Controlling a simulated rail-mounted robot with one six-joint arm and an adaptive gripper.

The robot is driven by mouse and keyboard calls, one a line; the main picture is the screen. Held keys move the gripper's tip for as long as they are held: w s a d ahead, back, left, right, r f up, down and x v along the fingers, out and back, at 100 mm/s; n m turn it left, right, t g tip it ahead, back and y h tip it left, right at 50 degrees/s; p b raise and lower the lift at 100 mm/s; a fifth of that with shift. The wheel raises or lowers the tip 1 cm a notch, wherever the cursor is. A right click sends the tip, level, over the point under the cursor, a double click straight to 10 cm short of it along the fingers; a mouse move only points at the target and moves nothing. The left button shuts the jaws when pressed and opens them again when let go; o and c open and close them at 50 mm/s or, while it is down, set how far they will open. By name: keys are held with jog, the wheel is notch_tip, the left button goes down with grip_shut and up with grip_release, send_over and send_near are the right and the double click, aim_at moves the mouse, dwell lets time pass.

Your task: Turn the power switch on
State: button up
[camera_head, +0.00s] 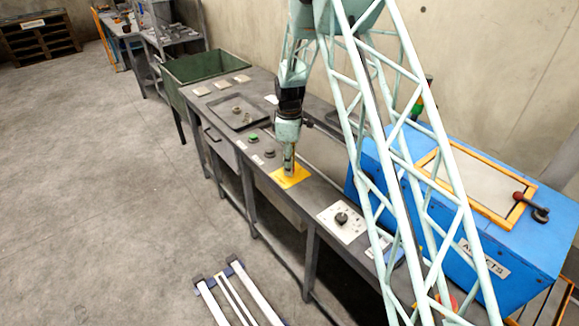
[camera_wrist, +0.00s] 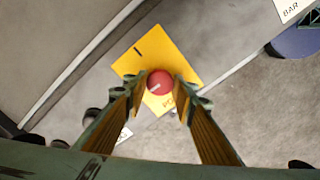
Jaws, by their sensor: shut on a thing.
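The power switch is a round red knob (camera_wrist: 160,80) with a pale line on its face. It sits on a yellow plate (camera_wrist: 186,64), which also shows on the bench in the head view (camera_head: 293,181). The plate bears a short black mark and partly hidden lettering starting "PO". My gripper (camera_wrist: 163,90) points down at the plate, its fingers on either side of the knob and shut on it. In the head view my gripper (camera_head: 289,165) covers the knob. The pale line lies at a slant, not lined up with the black mark.
A white plate with a black knob (camera_head: 342,218) lies nearer on the bench. Green and black buttons (camera_head: 253,137) and a dark tray (camera_head: 237,111) are farther along. A blue cabinet (camera_head: 500,225) stands right of the bench. The floor at left is mostly clear.

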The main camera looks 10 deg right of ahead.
jog(key=shift+m, duration=0.3)
jog(key=m, duration=0.9)
jog(key=shift+m, duration=0.3)
jog(key=m, duration=0.3)
jog(key=shift+m, duration=2.3)
jog(key=o, duration=0.8)
jog(key=shift+o, duration=0.2)
jog(key=shift+r, duration=0.1)
